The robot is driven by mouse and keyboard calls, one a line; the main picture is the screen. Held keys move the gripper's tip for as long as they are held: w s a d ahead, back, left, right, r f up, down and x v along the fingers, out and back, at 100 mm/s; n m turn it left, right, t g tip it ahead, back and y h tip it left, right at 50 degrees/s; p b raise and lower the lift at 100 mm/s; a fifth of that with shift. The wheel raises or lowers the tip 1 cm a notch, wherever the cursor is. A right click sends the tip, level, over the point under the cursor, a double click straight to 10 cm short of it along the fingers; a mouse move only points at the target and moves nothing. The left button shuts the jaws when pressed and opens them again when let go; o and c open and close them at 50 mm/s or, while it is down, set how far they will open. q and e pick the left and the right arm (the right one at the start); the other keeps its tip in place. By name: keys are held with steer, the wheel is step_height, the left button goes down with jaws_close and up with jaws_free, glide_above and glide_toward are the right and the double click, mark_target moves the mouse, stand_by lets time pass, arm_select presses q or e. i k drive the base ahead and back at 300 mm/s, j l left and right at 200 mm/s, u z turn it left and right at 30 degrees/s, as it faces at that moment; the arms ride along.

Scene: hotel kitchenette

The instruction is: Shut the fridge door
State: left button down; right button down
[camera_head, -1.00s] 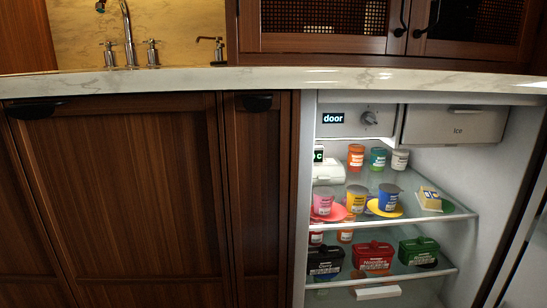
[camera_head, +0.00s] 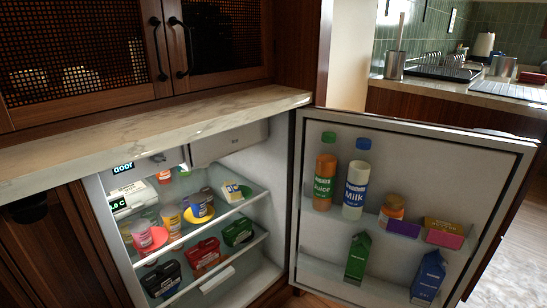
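The fridge door (camera_head: 455,177) stands wide open on the right, swung out from the fridge's right side. Its inner side faces me. Its shelves hold a juice bottle (camera_head: 324,181), a milk bottle (camera_head: 356,189), a jar (camera_head: 391,211), small packets and two cartons, one green (camera_head: 358,257) and one blue (camera_head: 428,278). The fridge interior (camera_head: 265,276) is open to view under the counter, with jars, cups and boxes on its shelves. Neither of my grippers is in view.
A marble counter (camera_head: 150,130) runs above the fridge. Mesh-fronted wooden cabinets (camera_head: 80,50) stand above it. A wooden cupboard (camera_head: 60,250) is left of the fridge. Another counter (camera_head: 460,92) with a dish rack is behind the door. Wooden floor (camera_head: 520,262) shows at right.

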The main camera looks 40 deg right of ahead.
mark_target(471, 179)
steer(key=k+l+u, duration=0.15)
steer(key=l, duration=0.55)
steer(key=k+l+u, duration=0.1)
steer(key=l, duration=0.55)
steer(key=k+l+u, duration=0.15)
steer(key=k+l, duration=0.15)
steer(key=l, duration=0.35)
steer(key=k+l+u, duration=0.15)
steer(key=l, duration=0.5)
steer(key=k+l+u, duration=0.15)
steer(key=k+l, duration=0.2)
steer(key=l, duration=0.25)
steer(key=k+l+u, duration=0.1)
steer(key=k+l, duration=0.2)
steer(key=l, duration=0.25)
steer(key=k+l+u, duration=0.15)
steer(key=k+l, duration=0.2)
steer(key=l, duration=0.2)
steer(key=k+l+u, duration=0.15)
steer(key=k+l, duration=0.2)
steer(key=l, duration=0.15)
